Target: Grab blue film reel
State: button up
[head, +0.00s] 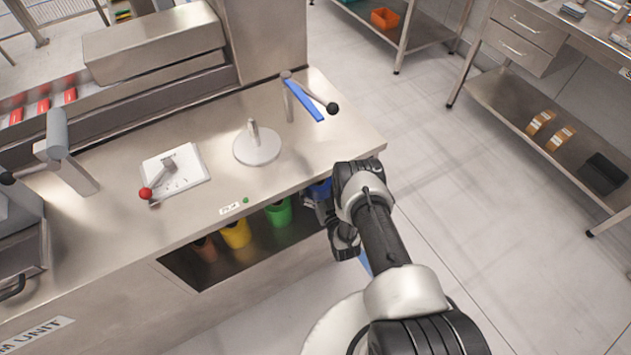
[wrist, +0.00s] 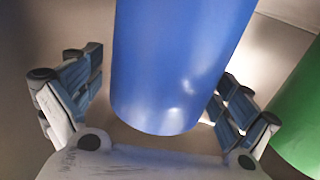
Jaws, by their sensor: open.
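The blue film reel (wrist: 180,65) fills the middle of the wrist view as a smooth blue cylinder. Part of it also shows in the head view, a blue patch (head: 320,189) in the open shelf under the counter, mostly behind my arm. My gripper (wrist: 155,92) is open, with one finger on each side of the blue reel. Gaps show between the fingers and the reel, and its near end lies close to my palm. The far end of the reel is out of frame.
A green reel (wrist: 298,115) stands close beside my right-hand finger; it shows also in the head view (head: 278,212). Yellow (head: 236,234) and brown (head: 205,248) reels are further left in the shelf. The steel counter (head: 215,210) overhangs them. Floor to the right is clear.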

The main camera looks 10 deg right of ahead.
jog(key=shift+s+r, duration=0.1)
jog(key=shift+s, duration=0.1)
jog(key=shift+c, duration=0.2)
jog(key=c, duration=1.5)
jog(key=shift+c, duration=0.2)
